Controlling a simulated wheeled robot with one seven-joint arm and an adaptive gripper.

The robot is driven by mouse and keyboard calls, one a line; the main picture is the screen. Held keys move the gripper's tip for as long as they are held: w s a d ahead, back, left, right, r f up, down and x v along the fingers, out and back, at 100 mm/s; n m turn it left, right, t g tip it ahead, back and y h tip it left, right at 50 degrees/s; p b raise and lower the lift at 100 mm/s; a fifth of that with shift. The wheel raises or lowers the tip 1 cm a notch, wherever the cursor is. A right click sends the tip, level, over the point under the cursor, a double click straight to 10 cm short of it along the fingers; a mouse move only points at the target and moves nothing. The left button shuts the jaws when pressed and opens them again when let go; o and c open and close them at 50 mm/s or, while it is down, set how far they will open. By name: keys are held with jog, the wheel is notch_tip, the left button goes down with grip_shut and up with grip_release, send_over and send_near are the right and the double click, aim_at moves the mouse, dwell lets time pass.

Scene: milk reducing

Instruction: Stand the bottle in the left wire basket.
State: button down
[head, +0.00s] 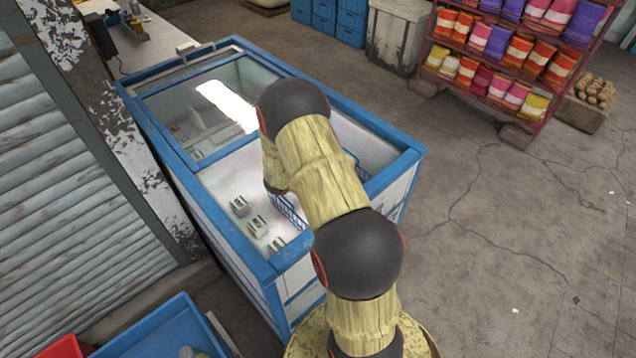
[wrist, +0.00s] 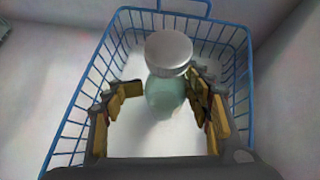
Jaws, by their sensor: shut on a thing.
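The bottle (wrist: 165,95), pale green with a wide grey-white cap, shows in the wrist view between the fingers of my gripper (wrist: 160,88). My gripper is shut on it; the left finger's contact is hard to make out. The bottle looks upright, seen from above, within the outline of a blue wire basket (wrist: 98,72). Whether its base touches the basket floor cannot be told. In the head view, blue wire (head: 290,212) shows beside my arm inside the chest freezer. My arm hides the gripper and bottle there, and I cannot tell which basket is below.
The chest freezer (head: 158,110) has blue rims and a glass lid over its far part. Several small cartons (head: 257,225) stand on its floor, left of my arm. White freezer walls are close around the basket. A shelf of colourful bags (head: 500,55) stands at the back right.

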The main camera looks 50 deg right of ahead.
jog(key=shift+w+d+f+b, duration=0.15)
jog(key=shift+f+b, duration=0.3)
jog(key=shift+f, duration=0.5)
jog(key=shift+w+d+f+b, duration=0.15)
jog(key=shift+f+b, duration=0.25)
jog(key=shift+f, duration=0.5)
jog(key=shift+s, duration=0.1)
jog(key=shift+f, duration=0.15)
jog(key=c, duration=0.7)
grip_release()
jog(key=shift+c, duration=0.2)
